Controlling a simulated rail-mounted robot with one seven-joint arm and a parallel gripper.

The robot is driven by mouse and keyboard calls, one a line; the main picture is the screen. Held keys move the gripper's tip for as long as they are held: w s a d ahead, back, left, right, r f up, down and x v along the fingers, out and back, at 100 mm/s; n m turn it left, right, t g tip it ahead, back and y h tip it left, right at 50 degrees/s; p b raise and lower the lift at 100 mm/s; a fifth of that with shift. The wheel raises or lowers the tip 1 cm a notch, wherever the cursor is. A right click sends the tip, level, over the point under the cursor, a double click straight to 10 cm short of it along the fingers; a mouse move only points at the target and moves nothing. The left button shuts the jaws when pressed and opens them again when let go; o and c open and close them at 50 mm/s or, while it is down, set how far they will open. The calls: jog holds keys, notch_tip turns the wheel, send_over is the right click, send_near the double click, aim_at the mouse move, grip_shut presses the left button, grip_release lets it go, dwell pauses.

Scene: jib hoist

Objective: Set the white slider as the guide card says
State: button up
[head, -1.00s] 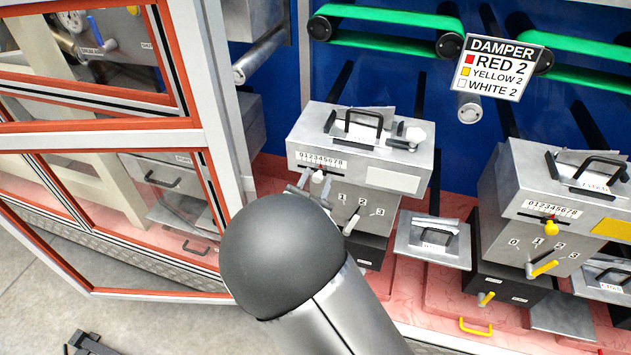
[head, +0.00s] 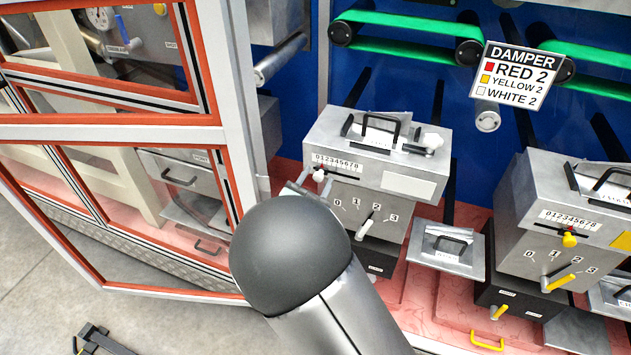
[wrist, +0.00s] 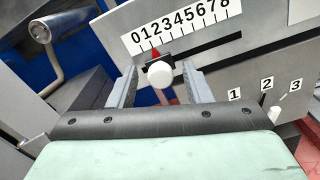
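The guide card (head: 515,76) at the upper right of the head view reads DAMPER, RED 2, YELLOW 2, WHITE 2. The white slider (wrist: 160,74) is a round white knob on a black carriage with a red pointer, in a slot under a 0–8 scale (wrist: 182,30). Its pointer stands near the low end, about 1 to 2; I cannot tell exactly. In the head view the knob (head: 319,175) shows on the left metal box (head: 372,184). My gripper (wrist: 161,84) is open, with one finger on each side of the knob and visible gaps. My arm partly hides the gripper in the head view.
A white-tipped lever (head: 366,228) with a 0–3 dial sits below the slider. A similar box with a yellow slider (head: 569,239) and yellow lever (head: 562,282) stands at right. A red-framed glass door (head: 120,133) stands open at left.

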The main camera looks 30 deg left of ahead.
jog(key=b+v, duration=0.2)
jog(key=v, duration=1.5)
jog(key=shift+s, duration=0.2)
